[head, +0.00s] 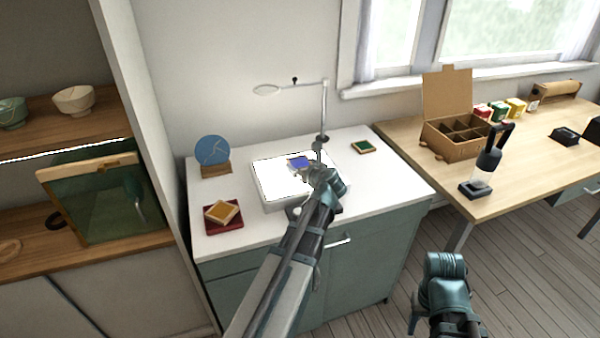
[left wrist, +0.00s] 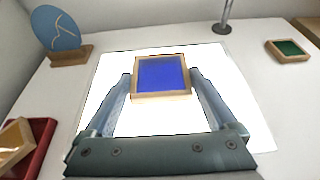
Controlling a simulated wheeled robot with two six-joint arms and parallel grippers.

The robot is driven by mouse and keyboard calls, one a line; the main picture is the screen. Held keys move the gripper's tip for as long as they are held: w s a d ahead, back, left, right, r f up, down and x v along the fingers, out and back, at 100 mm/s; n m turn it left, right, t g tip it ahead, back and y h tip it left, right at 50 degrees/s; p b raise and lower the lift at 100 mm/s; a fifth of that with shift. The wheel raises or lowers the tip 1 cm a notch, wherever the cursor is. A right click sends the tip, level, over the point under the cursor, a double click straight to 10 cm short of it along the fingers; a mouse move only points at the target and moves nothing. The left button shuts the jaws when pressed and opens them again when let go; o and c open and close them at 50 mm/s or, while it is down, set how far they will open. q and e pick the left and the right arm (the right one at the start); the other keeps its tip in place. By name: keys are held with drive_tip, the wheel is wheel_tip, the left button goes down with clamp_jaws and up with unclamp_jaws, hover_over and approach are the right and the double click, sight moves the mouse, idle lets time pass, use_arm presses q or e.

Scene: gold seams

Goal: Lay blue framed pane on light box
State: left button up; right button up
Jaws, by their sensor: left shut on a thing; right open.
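The blue framed pane (left wrist: 161,74) has a light wooden frame. My left gripper (left wrist: 161,88) is shut on its frame, with one finger at each side. The pane is over the glowing white light box (left wrist: 100,108); I cannot tell whether it touches the surface. In the head view the pane (head: 299,162) shows small above the light box (head: 270,183), partly hidden by my left gripper (head: 308,170). My right gripper (head: 428,318) is open and empty, low in front of the cabinet over the floor.
A green framed pane (head: 363,147) lies right of the light box. An amber framed pane (head: 222,212) rests on a red tray (head: 212,229) at left. A blue disc (head: 212,150) stands behind it. A magnifier lamp (head: 324,110) rises behind the light box.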

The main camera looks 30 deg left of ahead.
use_arm(q)
drive_tip(key=shift+w+a, duration=0.35)
drive_tip(key=shift+a, duration=0.1)
drive_tip(key=f+b, duration=0.3)
drive_tip(key=shift+w+a+f+b, duration=0.25)
drive_tip(key=shift+a+f+b, duration=0.1)
drive_tip(key=shift+f, duration=0.05)
drive_tip(key=shift+f, duration=0.1)
drive_tip(key=o, duration=1.1)
drive_tip(key=shift+r, duration=0.2)
drive_tip(key=p+v, duration=0.4)
drive_tip(key=v, duration=0.8)
drive_tip(key=shift+p, duration=0.35)
drive_tip(key=shift+f, duration=0.1)
